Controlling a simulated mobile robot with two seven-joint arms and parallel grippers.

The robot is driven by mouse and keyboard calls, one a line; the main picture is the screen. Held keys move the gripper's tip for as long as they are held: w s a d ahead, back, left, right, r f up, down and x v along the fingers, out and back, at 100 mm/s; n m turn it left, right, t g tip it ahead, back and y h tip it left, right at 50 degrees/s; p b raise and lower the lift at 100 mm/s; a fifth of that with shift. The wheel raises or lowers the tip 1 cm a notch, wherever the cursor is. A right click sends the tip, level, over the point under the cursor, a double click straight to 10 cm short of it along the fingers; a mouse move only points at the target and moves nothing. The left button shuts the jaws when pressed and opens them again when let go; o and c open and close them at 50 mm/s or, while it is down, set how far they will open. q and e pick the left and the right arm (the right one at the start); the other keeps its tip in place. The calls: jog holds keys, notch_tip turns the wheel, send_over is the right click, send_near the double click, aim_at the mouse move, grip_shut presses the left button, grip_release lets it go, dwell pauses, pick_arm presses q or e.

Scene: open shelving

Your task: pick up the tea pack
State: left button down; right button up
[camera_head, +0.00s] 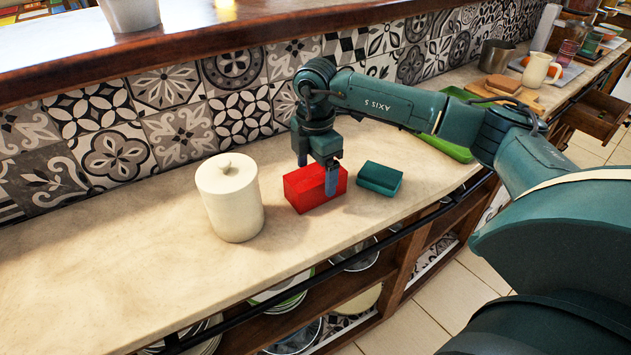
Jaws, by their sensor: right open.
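A red box (304,190) lies on the pale counter, and a smaller dark teal box (379,178) lies just to its right. No label is readable, so I cannot tell for sure which one is the tea pack. My right gripper (317,176) points down at the red box, open. One finger is in front of the box's near face, and the other is at its far side, with the tip partly hidden. I cannot tell if the fingers touch it. My left gripper is not in view.
A cream lidded canister (230,200) stands close left of the red box. A green tray (447,143) lies behind my right arm. A tiled wall (190,112) runs along the back. The counter's left front is clear, with open shelves below.

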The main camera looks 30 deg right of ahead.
jog(key=shift+f, duration=0.65)
jog(key=shift+c, duration=0.6)
jog(key=c, duration=1)
